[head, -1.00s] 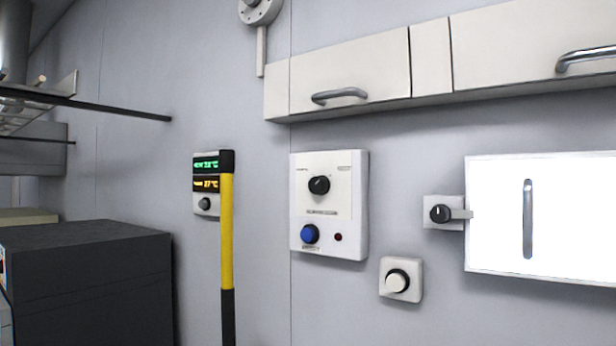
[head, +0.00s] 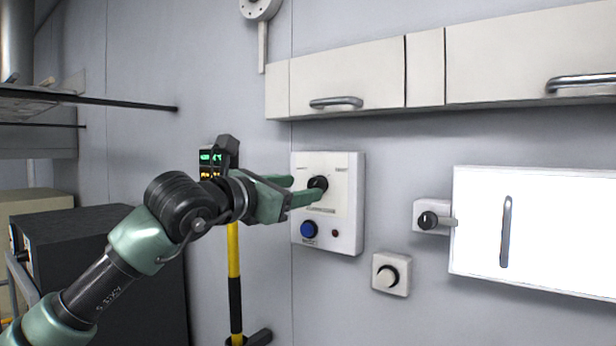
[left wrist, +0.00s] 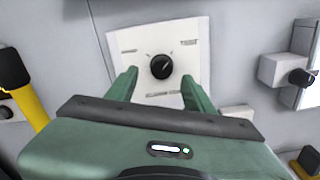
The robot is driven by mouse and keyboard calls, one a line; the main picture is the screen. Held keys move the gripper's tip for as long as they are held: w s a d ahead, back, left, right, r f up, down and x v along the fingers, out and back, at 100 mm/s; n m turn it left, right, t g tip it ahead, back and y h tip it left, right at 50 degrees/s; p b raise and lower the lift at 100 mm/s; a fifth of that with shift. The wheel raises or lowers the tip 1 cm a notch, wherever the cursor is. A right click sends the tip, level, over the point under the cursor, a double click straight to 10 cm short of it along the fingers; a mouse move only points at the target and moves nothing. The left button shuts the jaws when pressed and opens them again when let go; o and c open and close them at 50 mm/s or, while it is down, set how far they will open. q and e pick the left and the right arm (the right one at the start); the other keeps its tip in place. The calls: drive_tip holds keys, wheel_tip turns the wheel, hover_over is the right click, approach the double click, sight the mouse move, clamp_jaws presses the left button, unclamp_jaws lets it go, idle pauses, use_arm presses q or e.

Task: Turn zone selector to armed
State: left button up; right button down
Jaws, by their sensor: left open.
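The zone selector is a black round knob (head: 317,183) on a white wall panel (head: 345,215); it also shows in the left wrist view (left wrist: 161,66), with a small light pointer mark on its face. My left gripper (head: 306,189) is open, with its green fingers reaching toward the knob. In the left wrist view the fingers (left wrist: 160,85) stand to the left and right of the knob, with clear gaps on both sides. In the head view a finger partly covers the knob. The panel's printed labels are too small to read. My right gripper is not in view.
A yellow-black pole (head: 234,265) stands left of the panel. Cabinets (head: 375,75) hang above.

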sight(313, 186)
use_arm(q)
drive_tip(key=p+x, duration=0.1)
drive_tip(key=x, duration=0.1)
drive_tip(key=shift+w+d+r, duration=0.2)
drive_tip(key=shift+d, duration=0.15)
drive_tip(key=shift+w+d+f+p, duration=0.15)
drive_tip(key=shift+w+d+p, duration=0.15)
drive_tip(key=shift+w+p, duration=0.15)
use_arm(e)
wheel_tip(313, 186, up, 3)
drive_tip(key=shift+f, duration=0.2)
